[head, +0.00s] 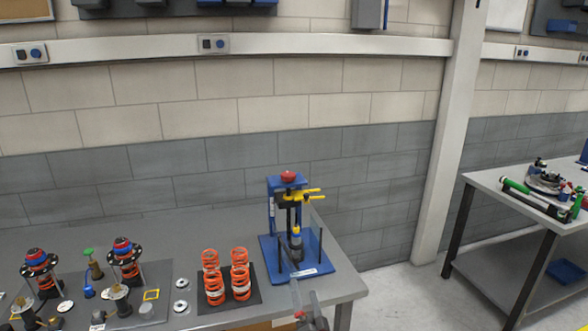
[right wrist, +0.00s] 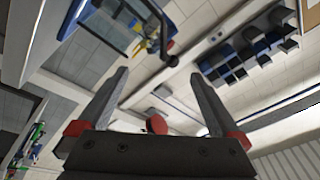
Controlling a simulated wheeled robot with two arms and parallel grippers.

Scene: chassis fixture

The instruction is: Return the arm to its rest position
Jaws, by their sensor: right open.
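My right gripper (head: 308,310) shows at the bottom of the head view, by the right front corner of the workbench (head: 210,255). In the right wrist view the same gripper (right wrist: 160,82) has its two grey fingers spread wide, with nothing between them. It is open and empty. The blue press fixture (head: 297,260) stands upright on the bench just beyond it, apart from the fingers as far as I can tell. My left gripper is not in view.
Several orange springs (head: 240,272) stand on a dark mat left of the press. Strut assemblies (head: 125,262) and small parts lie further left. A second table (head: 490,182) with tools stands at the right. Open floor (head: 405,295) lies between the tables.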

